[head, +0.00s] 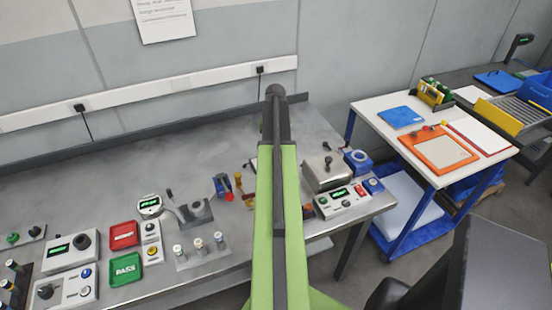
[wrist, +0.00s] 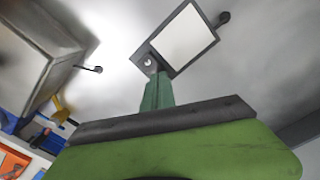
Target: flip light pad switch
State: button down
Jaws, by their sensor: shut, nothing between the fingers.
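The light pad (wrist: 184,40) is a white panel in a dark frame, seen tilted at the top centre of the wrist view. A small pale round switch (wrist: 148,62) sits at its near left corner. My gripper (wrist: 157,76) is shut and empty, with its green fingers pointing up at that corner. The fingertips are right beside the switch and overlap the frame's near edge; I cannot tell whether they touch. In the head view my green arm reaches away over the bench and hides most of the pad's area.
A metal box (head: 327,172) with a lever stands right of my arm; it also shows in the wrist view (wrist: 40,55). A control box (head: 342,203) is in front of it. Several devices and red and green trays (head: 126,268) fill the bench's left. The back of the bench is clear.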

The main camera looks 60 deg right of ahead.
jog(key=shift+f+b, duration=0.6)
jog(key=shift+f, duration=0.1)
jog(key=shift+r, duration=0.15)
notch_tip(320, 180, up, 7)
jog(key=p, duration=0.7)
